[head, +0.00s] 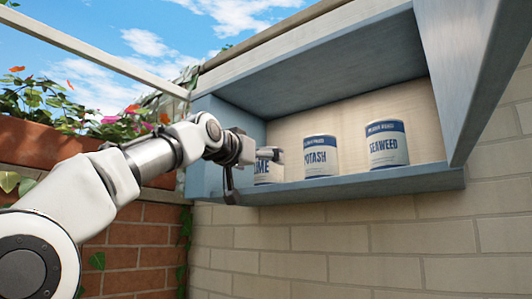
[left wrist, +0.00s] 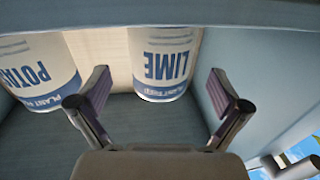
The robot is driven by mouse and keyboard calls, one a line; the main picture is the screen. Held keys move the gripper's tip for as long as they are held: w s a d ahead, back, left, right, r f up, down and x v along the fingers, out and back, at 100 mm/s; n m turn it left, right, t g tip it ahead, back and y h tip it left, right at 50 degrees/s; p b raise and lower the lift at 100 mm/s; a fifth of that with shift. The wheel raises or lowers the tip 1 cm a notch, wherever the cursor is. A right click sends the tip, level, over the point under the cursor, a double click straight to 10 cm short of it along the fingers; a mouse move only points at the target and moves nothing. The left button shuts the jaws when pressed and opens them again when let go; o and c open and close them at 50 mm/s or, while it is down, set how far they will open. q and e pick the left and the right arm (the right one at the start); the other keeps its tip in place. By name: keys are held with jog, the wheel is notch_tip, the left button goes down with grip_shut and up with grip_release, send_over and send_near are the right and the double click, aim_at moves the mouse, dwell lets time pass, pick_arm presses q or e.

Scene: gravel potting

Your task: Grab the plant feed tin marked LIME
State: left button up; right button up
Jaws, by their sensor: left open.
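The LIME tin (head: 268,172), white with a blue band, stands on the shelf at the left end of the wall cabinet. In the head view my left gripper (head: 255,170) covers much of it. In the left wrist view the LIME tin (left wrist: 164,65) appears upside down, ahead of the gripper and between the lines of its fingers. My left gripper (left wrist: 167,95) is open, with one finger on each side and nothing held. Whether the fingers touch the tin cannot be told. My right gripper is not in view.
The POTASH tin (head: 320,157) stands to the right of the LIME tin, and the SEAWEED tin (head: 386,145) further right. The blue cabinet's left side wall (left wrist: 250,75) is close to one finger. Its door (head: 468,70) hangs open at the right.

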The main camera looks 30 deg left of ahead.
aim_at(262, 166)
pick_arm(q)
jog(key=w+p, duration=0.1)
jog(key=w, duration=0.3)
jog(key=w+f+p, duration=0.1)
jog(key=w, duration=0.1)
jog(key=shift+a+p, duration=0.3)
jog(key=shift+a, duration=0.1)
jog(key=shift+s+f, duration=0.15)
jog(key=shift+s+d+r, duration=0.15)
jog(key=shift+s+r, duration=0.05)
jog(key=shift+s, duration=0.25)
jog(key=shift+s+d+r, duration=0.1)
jog(key=shift+s+r, duration=0.05)
jog(key=shift+s, duration=0.25)
jog(key=shift+c, duration=1.3)
jog(key=shift+s, duration=0.15)
jog(key=c, duration=1.1)
jog(key=shift+w+f, duration=0.15)
jog(key=shift+w, duration=0.25)
jog(key=shift+c, duration=0.7)
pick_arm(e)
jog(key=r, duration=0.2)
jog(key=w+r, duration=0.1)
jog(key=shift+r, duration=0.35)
